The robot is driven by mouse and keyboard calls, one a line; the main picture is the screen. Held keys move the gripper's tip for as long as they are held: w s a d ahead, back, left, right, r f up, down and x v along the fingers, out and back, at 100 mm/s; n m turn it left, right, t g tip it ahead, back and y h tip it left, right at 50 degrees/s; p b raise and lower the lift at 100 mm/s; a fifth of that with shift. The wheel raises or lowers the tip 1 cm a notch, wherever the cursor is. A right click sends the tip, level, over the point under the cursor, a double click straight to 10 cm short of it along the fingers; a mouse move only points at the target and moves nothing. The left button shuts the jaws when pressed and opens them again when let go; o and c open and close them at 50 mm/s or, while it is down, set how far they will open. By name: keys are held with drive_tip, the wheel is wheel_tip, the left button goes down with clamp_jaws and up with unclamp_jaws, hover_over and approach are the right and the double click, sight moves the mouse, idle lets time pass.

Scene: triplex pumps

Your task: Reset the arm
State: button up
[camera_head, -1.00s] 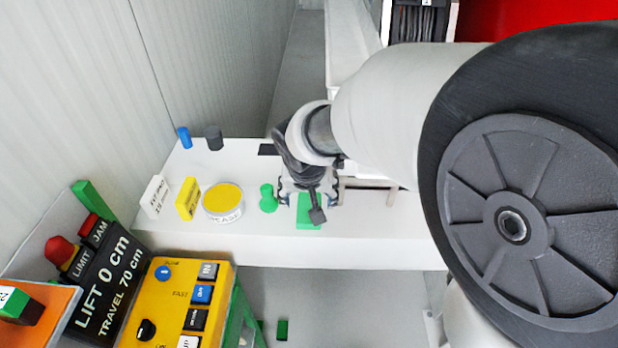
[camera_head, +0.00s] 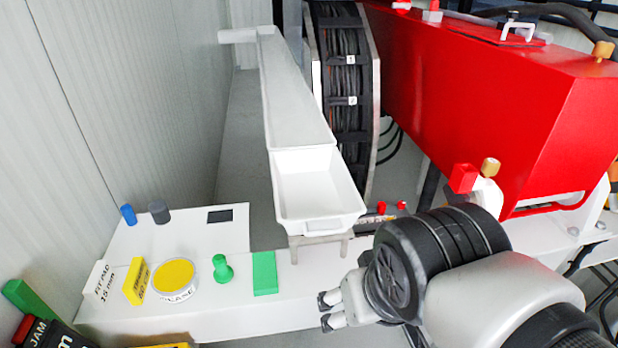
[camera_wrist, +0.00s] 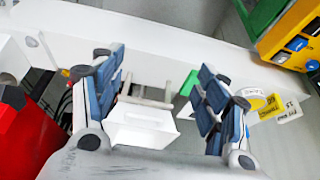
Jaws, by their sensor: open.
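My gripper (camera_head: 326,310) is at the front edge of the white bench (camera_head: 240,313), right of the green block (camera_head: 264,273). My arm is folded at the lower right of the head view, apart from the bench objects. The white tray (camera_head: 315,218) stands on a small stand behind the gripper and also shows between the fingers in the wrist view (camera_wrist: 140,130).
On the bench are a green knob-shaped piece (camera_head: 222,268), a yellow-topped round tin (camera_head: 175,278), a yellow block (camera_head: 136,281), a white label card (camera_head: 98,280), and blue (camera_head: 128,214) and dark grey (camera_head: 159,212) cylinders. A large red machine (camera_head: 480,100) fills the right.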

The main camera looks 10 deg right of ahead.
drive_tip(key=s, duration=0.2)
drive_tip(key=shift+s+d+f, duration=0.25)
drive_tip(key=shift+s+d, duration=0.05)
drive_tip(key=shift+s, duration=0.05)
